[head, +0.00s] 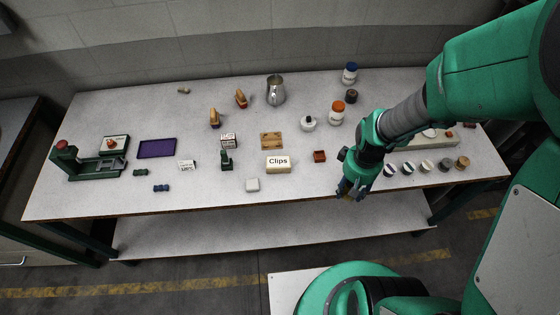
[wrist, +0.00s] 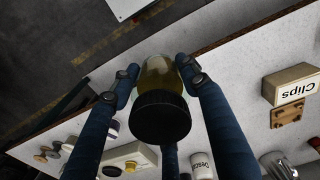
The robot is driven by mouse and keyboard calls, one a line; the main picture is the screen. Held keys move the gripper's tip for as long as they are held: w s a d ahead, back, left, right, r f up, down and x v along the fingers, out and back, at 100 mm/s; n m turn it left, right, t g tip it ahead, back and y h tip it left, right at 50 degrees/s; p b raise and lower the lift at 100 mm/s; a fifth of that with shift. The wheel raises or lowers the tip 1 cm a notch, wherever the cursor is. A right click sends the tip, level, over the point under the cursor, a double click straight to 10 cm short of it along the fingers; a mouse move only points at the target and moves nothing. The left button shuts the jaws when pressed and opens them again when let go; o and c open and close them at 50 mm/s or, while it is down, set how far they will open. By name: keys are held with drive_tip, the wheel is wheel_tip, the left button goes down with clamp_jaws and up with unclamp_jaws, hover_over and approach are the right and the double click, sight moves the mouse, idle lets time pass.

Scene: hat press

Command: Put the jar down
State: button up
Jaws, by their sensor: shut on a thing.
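In the wrist view a glass jar (wrist: 160,76) with yellowish contents and a wide black lid (wrist: 160,118) sits between my blue fingers, which are shut on it from both sides. My gripper (head: 350,190) is near the front edge of the white table (head: 215,187) in the head view, right of the small brown-red block. The jar is mostly hidden by the gripper there. I cannot tell its height above the table.
The Clips box (head: 278,164) and a brown-red block (head: 319,156) stand left of my gripper. Several small round pieces line up to the right, starting with a white-topped one (head: 389,170). An orange-lidded jar (head: 337,113) stands behind. The front strip left of the gripper is mostly clear.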

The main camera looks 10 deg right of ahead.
drive_tip(key=a+r+p, duration=0.1)
drive_tip(key=a+r, duration=0.1)
drive_tip(key=a, duration=0.6)
drive_tip(key=a+r+p, duration=0.1)
drive_tip(key=a, duration=0.8)
drive_tip(key=shift+w+r, duration=0.35)
drive_tip(key=shift+w, duration=0.05)
drive_tip(key=shift+a, duration=0.1)
drive_tip(key=b, duration=0.2)
hover_over(278, 162)
drive_tip(key=shift+s+d+f, duration=0.2)
drive_tip(key=shift+s+f, duration=0.1)
drive_tip(key=shift+f, duration=0.4)
drive_tip(key=shift+w, duration=0.1)
drive_tip(key=shift+w+a+f, duration=0.1)
drive_tip(key=shift+w, duration=0.15)
drive_tip(key=shift+w+f+b, duration=0.1)
drive_tip(key=shift+f+b, duration=0.4)
drive_tip(key=shift+f, duration=1.2)
drive_tip(key=shift+f, duration=0.1)
